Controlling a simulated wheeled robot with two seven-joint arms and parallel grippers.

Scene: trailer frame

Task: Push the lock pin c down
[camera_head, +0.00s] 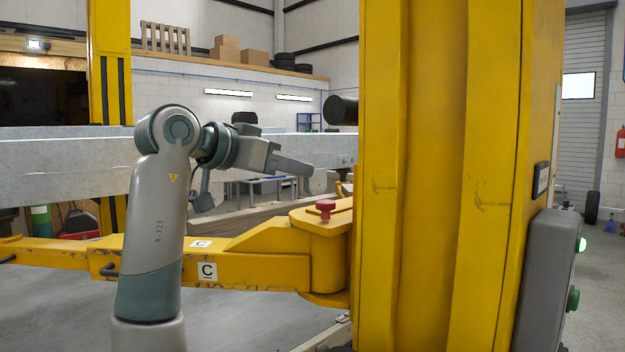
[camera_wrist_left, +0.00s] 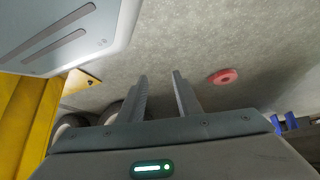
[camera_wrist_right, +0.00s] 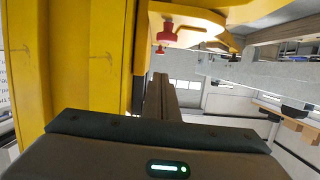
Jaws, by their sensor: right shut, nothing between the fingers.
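The lock pin c is a red knob (camera_head: 325,206) standing up from the top plate of the yellow arm labelled C (camera_head: 255,268), close beside the yellow post. My right gripper (camera_head: 308,169) is above and slightly left of the pin in the head view, shut and empty. In the right wrist view the red pin (camera_wrist_right: 170,33) shows above my closed fingers (camera_wrist_right: 160,78), apart from them, with a smaller red part below it. My left gripper (camera_wrist_left: 159,76) shows only in its own wrist view, with fingers apart and nothing between them.
A thick yellow post (camera_head: 440,180) fills the centre right, with a grey control box (camera_head: 548,280) on its side. A grey beam (camera_head: 70,165) runs behind my right arm.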

